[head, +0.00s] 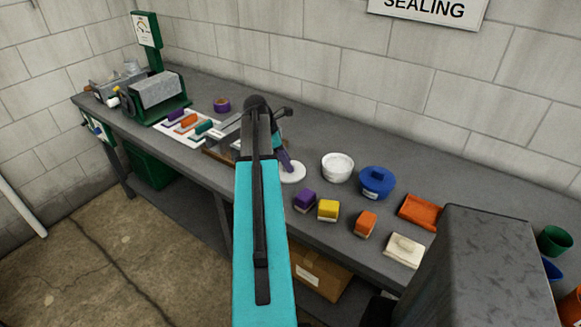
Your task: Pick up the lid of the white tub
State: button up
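The white tub (337,168) stands on the grey bench right of my arm, with whitish contents at its open top. A flat white round lid (295,175) lies on the bench just left of the tub, apart from it. My gripper (285,163) is at the far end of my turquoise arm, mostly hidden behind the dark wrist. Purple finger-like parts reach down over the left part of the lid. I cannot tell whether they touch it, or whether the gripper is open or shut.
Purple (304,200), yellow (328,210) and orange (365,223) blocks line the front edge. An orange tray (419,211) lies to the right. A metal box-like piece (226,135) sits left of the wrist.

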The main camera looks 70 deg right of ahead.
jog(key=shift+s+d+f, duration=0.1)
jog(key=shift+s+f, duration=0.05)
jog(key=shift+f, duration=0.4)
grip_shut()
